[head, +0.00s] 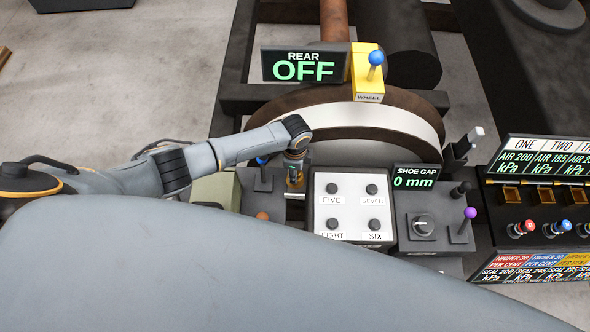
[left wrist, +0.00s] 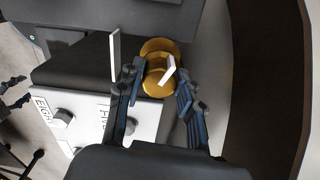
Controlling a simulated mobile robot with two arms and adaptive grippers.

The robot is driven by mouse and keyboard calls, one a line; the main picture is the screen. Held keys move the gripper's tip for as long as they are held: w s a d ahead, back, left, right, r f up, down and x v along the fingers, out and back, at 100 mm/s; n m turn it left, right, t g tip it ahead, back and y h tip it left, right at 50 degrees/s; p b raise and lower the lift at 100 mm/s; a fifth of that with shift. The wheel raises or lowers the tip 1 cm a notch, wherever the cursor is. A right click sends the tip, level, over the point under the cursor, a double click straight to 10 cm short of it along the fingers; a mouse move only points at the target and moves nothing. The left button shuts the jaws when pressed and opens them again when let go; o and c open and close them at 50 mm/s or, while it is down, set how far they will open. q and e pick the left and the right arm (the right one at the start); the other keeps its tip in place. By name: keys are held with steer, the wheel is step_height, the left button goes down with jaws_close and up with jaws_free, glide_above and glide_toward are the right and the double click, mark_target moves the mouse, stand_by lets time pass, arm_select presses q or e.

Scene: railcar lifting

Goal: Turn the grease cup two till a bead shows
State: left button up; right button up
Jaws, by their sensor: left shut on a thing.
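A brass grease cup (left wrist: 160,50) stands between my left gripper's fingers in the left wrist view. A small white bar (left wrist: 168,70) shows in front of it. In the head view only a little brass (head: 295,181) shows under the end of my left arm, beside the white panel. My left gripper (left wrist: 157,84) points down over the cup, with blue-padded fingers on either side, shut on it. In the head view the gripper (head: 294,172) is small and partly hidden by the wrist. No number is readable on the cup. My right gripper is in neither view.
A white panel (head: 354,228) with knobs FIVE, SEVEN, EIGHT and SIX lies right of the cup. A blue-tipped lever (head: 262,176) stands close left. The SHOE GAP display (head: 415,177) reads 0 mm.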

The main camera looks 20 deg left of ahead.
arm_select(q)
steer(key=shift+m, duration=1.1)
steer(key=o, duration=1.2)
steer(key=shift+c, duration=0.2)
steer(key=shift+r, duration=0.15)
step_height(320, 180, up, 12)
